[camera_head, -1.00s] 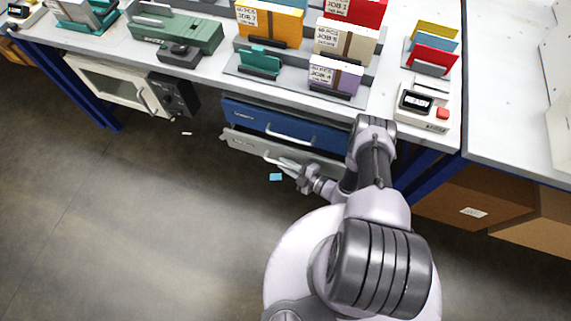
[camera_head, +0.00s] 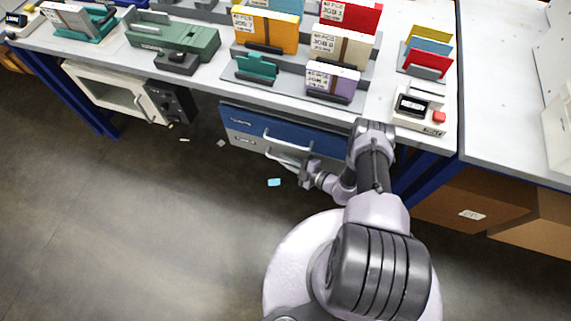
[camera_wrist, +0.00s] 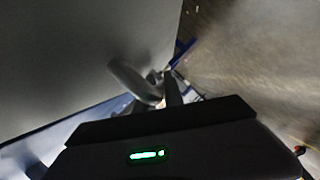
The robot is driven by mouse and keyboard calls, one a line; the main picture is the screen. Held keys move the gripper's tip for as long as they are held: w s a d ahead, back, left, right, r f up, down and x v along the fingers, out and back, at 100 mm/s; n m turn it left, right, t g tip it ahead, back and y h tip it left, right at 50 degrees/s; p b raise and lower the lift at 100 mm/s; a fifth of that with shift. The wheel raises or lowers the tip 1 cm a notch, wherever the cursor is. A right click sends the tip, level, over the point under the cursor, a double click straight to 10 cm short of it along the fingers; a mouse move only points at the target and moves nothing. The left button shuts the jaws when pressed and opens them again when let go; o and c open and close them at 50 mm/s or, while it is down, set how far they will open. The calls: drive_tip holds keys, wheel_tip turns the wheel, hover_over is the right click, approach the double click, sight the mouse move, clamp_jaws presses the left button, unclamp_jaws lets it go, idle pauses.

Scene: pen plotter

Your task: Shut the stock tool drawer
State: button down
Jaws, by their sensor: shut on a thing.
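Two drawers hang under the bench in the head view, a blue one (camera_head: 247,122) above and a grey one (camera_head: 243,141) below. Their labels are too small to read. The grey drawer's front stands about level under the blue front; I cannot tell whether a small gap is left. My gripper (camera_head: 298,169) is at the grey drawer's bar handle (camera_head: 278,158) and shut on it. In the wrist view the grey front (camera_wrist: 70,50) fills the upper left, and the curved handle (camera_wrist: 131,82) runs to my gripper (camera_wrist: 162,86), where the dark fingers partly hide it.
The bench top (camera_head: 385,110) carries job packs in grey racks and a small device with a red button (camera_head: 438,117). A blue scrap (camera_head: 274,182) lies on the otherwise mostly clear floor.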

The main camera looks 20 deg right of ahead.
drive_tip(key=c, duration=1.7)
unclamp_jaws()
drive_tip(key=shift+w+d+r, duration=0.1)
drive_tip(key=shift+w+d, duration=0.1)
drive_tip(key=p+v, duration=0.4)
drive_tip(key=v, duration=1.3)
drive_tip(key=shift+s+r, duration=0.1)
drive_tip(key=shift+s, duration=0.2)
drive_tip(key=shift+s, duration=0.1)
